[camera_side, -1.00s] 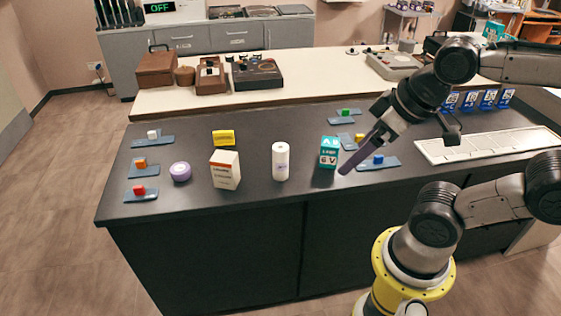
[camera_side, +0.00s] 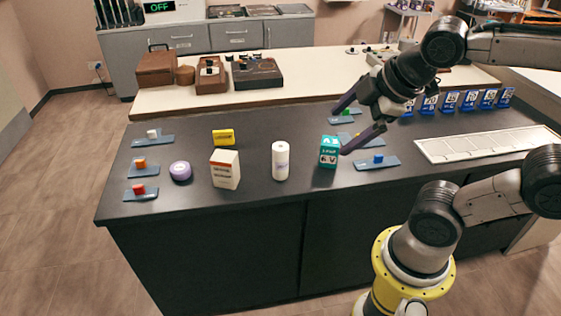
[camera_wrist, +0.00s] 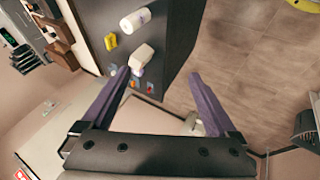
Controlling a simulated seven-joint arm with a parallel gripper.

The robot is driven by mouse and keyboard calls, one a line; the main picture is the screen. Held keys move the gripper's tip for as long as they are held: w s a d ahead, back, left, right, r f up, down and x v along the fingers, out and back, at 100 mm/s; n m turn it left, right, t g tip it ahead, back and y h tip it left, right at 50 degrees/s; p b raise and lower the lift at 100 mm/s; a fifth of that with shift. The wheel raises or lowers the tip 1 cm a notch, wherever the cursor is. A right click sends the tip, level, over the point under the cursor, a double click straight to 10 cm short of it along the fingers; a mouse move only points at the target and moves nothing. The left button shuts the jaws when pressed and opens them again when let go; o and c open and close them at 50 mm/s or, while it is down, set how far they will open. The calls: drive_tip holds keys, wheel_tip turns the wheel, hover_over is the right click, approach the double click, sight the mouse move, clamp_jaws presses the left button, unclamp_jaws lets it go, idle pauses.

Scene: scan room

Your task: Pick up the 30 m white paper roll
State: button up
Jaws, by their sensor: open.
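The white paper roll (camera_side: 280,161) stands upright on the dark counter (camera_side: 240,203), between the white-and-orange box and the teal 6 V battery box. In the wrist view a white cylinder (camera_wrist: 136,20), which looks like the same roll, lies near the top, beyond the fingers. My gripper (camera_side: 344,128) is open and empty, with its two purple fingers spread. It is above the counter, to the right of the roll and apart from it. In the wrist view the fingers (camera_wrist: 160,85) frame the counter's edge and the floor.
The teal battery box (camera_side: 329,152) stands just right of the roll, close to a finger. Several blue plates with coloured blocks and a white tray (camera_side: 490,145) lie around.

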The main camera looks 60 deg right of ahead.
drive_tip(key=w+d+n+h, duration=0.1)
drive_tip(key=w+d+n, duration=0.1)
drive_tip(key=w+n, duration=0.55)
drive_tip(key=n+g+h, duration=0.1)
drive_tip(key=n+g, duration=0.1)
drive_tip(key=n, duration=0.8)
hover_over(281, 147)
drive_tip(key=s+a, duration=0.3)
drive_tip(key=a, duration=0.1)
wheel_tip(281, 147, down, 8)
drive_tip(key=shift+g, duration=0.9)
drive_tip(key=x, duration=1.2)
drive_tip(key=shift+s+d+f, duration=0.1)
drive_tip(key=shift+s+d, duration=0.15)
drive_tip(key=shift+s, duration=0.05)
drive_tip(key=shift+x, duration=3.05)
drive_tip(key=shift+w, duration=0.1)
clamp_jaws()
